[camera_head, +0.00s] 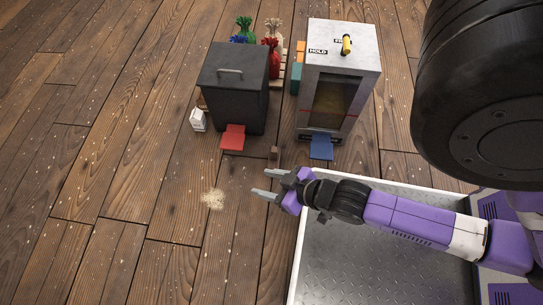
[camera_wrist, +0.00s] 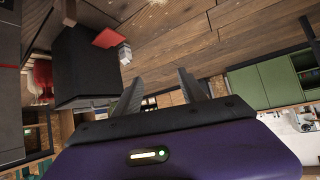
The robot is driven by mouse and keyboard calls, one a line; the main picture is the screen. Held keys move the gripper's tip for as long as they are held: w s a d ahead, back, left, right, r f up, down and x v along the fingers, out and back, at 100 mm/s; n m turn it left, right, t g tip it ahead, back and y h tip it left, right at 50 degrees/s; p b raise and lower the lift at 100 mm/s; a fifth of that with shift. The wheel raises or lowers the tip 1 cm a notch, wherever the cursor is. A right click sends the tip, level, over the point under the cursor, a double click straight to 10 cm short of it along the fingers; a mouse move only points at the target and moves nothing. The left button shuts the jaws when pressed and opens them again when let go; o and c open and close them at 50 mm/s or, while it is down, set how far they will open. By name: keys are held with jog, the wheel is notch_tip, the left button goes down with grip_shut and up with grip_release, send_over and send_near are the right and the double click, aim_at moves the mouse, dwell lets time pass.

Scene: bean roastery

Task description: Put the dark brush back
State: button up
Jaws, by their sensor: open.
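I cannot make out a dark brush for certain in either view. A small brown upright piece (camera_head: 274,154) stands on the floor just beyond my gripper; it is too small to tell what it is. My gripper (camera_head: 260,182) is open and empty, its two fingers pointing left above the floor. In the wrist view, the spread fingers (camera_wrist: 161,80) have nothing between them. A pale scatter of powder or crumbs (camera_head: 213,199) lies on the floor left of the fingertips.
A dark bin (camera_head: 228,88) with a red flap (camera_head: 232,138) stands beside a grey cabinet (camera_head: 369,52) with a blue flap (camera_head: 321,147). A small white carton (camera_head: 198,120) and coloured sacks (camera_head: 271,58) are near the bin. The left floor is clear.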

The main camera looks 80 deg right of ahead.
jog(key=s+a+r+n+t+y, duration=0.1)
jog(key=a+r, duration=0.3)
jog(key=r, duration=0.5)
jog(key=s+a+r+n+t+y, duration=0.2)
jog(key=a+r+t, duration=0.1)
jog(key=r, duration=0.7)
jog(key=shift+a+n+t, duration=0.3)
jog(key=shift+a+n, duration=0.1)
jog(key=shift+a, duration=0.25)
notch_tip(320, 180, up, 31)
jog(key=p, duration=3.1)
